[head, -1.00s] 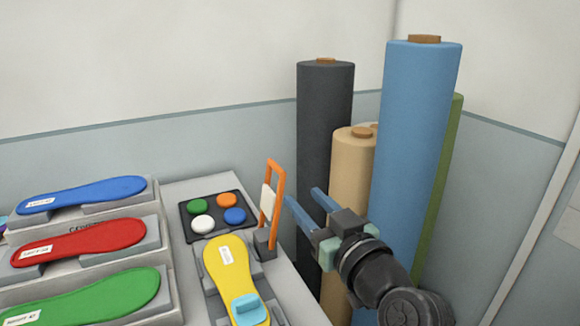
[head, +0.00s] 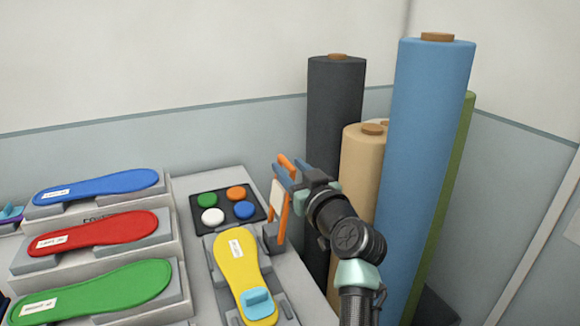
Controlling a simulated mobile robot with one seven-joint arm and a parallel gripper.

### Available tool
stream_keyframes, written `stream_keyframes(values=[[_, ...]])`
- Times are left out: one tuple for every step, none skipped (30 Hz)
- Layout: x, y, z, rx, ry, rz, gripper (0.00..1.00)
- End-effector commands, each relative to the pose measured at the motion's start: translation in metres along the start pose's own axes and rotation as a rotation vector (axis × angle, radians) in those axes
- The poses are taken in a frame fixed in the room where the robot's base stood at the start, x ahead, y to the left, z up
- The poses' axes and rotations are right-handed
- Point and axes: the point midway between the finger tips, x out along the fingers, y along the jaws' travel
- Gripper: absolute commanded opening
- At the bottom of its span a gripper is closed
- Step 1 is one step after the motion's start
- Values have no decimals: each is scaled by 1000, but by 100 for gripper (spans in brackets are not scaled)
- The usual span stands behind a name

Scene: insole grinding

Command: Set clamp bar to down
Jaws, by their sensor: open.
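The clamp bar (head: 284,225) is an orange frame with a pale pad (head: 277,199) on it. It stands upright at the right edge of the bench, on a grey block beside the yellow insole (head: 235,259). The yellow insole lies in a grey holder with a light blue block (head: 258,302) on its near end. My gripper (head: 281,172) is at the top of the clamp bar, its blue fingers apart and overlapping the bar in the picture. I cannot tell whether the fingers touch the bar, and its upper part is partly hidden by them.
A dark panel (head: 227,205) with green, orange, white and blue round buttons lies behind the yellow insole. Blue (head: 110,186), red (head: 105,231) and green (head: 95,290) insoles rest on stepped stands at left. Tall material rolls, including a blue one (head: 425,150), stand close behind my arm.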

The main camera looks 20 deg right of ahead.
Motion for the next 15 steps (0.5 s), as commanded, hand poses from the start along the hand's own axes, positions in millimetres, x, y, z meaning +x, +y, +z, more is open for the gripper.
stream_keyframes(values=[[3, 0, -1, -1, 1, -1, 47], [4, 0, -1, -1, 1, 0, 47], [5, 0, -1, -1, 0, -1, 47], [6, 0, 0, -1, 0, -1, 47], [6, -1, 0, -1, 0, -1, 47], [6, -1, 0, -1, 0, 0, 47], [6, -1, 0, -1, 0, 0, 47], [6, -1, 0, -1, 0, 0, 47], [6, 0, 0, -1, 0, 0, 47], [6, 0, 0, -1, 0, 0, 47], [6, 0, 0, -1, 0, 0, 47], [6, 0, 0, -1, 0, 0, 47], [6, 0, 0, -1, 0, 0, 42], [6, 0, 0, -1, 0, 0, 36], [6, 0, 0, -1, 0, 0, 29]])
